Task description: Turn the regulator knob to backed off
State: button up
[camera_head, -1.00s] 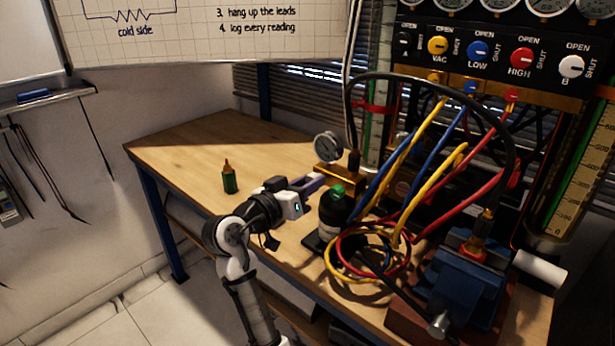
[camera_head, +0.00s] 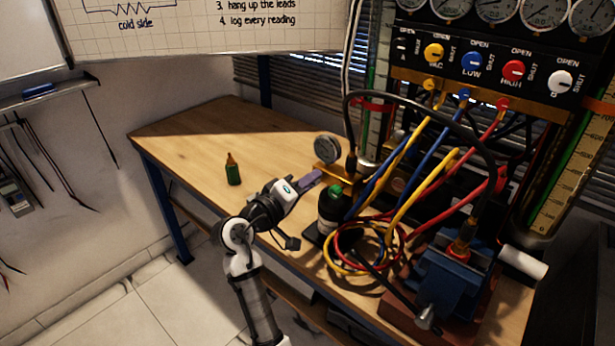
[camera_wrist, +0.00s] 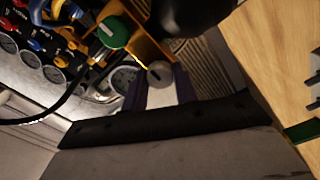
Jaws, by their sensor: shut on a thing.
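The regulator is a brass block (camera_head: 331,181) with a round dial gauge (camera_head: 326,150) above it, on the bench beside a black bottle. My gripper (camera_head: 319,175) reaches it from the front left. In the wrist view, my gripper's purple fingers (camera_wrist: 160,86) are shut on the grey round regulator knob (camera_wrist: 158,73), one finger on each side. The brass block (camera_wrist: 143,32) and gauge (camera_wrist: 123,79) show just beyond it. In the head view the knob is hidden by the fingers. I cannot read any mark of the knob's turn.
Coiled hoses (camera_head: 365,248) and a blue vise (camera_head: 452,280) lie to the right. The bench's left part (camera_head: 190,135) is mostly clear.

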jog(key=shift+n, duration=0.3)
jog(key=o, duration=1)
jog(key=b+v, duration=0.3)
jog(key=v, duration=1.1)
